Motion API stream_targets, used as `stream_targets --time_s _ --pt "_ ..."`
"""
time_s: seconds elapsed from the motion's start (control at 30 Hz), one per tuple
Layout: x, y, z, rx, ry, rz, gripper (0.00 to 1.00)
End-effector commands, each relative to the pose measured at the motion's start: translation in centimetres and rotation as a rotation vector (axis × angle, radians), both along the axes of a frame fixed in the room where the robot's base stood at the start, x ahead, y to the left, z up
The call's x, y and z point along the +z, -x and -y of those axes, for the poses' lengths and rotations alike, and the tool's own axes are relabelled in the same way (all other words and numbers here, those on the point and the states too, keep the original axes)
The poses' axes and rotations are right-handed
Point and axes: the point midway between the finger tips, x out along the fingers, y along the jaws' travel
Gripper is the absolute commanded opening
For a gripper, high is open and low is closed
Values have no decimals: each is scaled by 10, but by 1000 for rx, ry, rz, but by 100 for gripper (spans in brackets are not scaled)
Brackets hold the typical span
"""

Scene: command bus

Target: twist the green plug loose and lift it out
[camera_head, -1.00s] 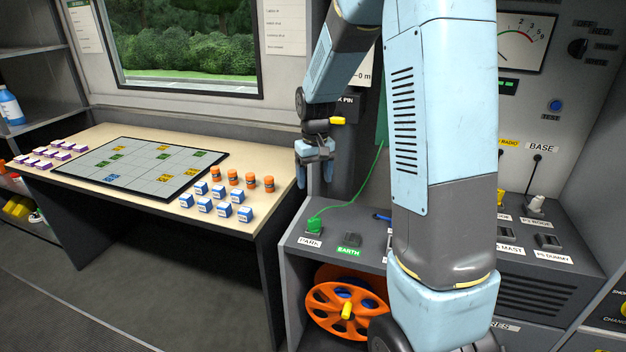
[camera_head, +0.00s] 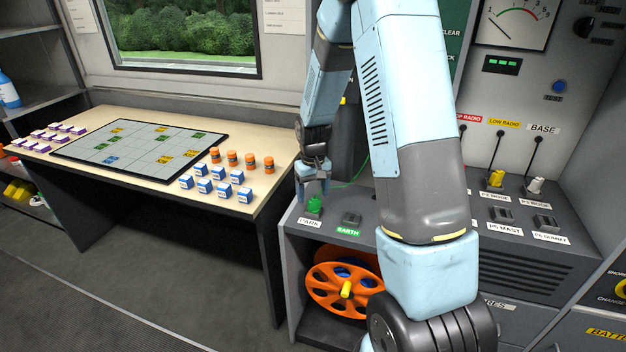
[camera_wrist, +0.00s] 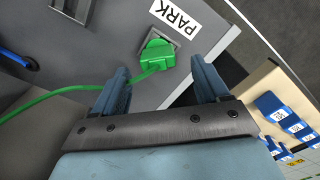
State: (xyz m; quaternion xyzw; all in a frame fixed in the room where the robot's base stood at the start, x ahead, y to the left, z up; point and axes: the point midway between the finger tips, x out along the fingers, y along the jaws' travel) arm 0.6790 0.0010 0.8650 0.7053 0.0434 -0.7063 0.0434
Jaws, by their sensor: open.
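The green plug (camera_head: 314,204) sits in the socket marked PARK at the left end of the grey console. In the wrist view the plug (camera_wrist: 157,57) stands in its square socket plate below the PARK label, with a green cable (camera_wrist: 75,89) running off to the left. My gripper (camera_head: 313,188) is directly above the plug, pointing down. In the wrist view my gripper (camera_wrist: 163,80) is open, its two blue fingers apart, with the plug beyond and between the tips.
The EARTH socket (camera_head: 350,220) is just right of PARK. An orange reel (camera_head: 325,294) sits in the bay below. A table (camera_head: 262,200) with blue-and-white boxes (camera_head: 222,190) stands to the left. Yellow and white plugs (camera_head: 495,179) stand at the console's right.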

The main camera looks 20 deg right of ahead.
Motion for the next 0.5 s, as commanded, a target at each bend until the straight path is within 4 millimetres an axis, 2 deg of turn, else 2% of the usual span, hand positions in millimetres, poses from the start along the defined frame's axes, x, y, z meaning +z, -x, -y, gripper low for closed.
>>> stream_targets --time_s 0.2,0.5 --pt "-22 0 0 0 0 0 74" --pt "-28 0 0 -1 0 1 74"
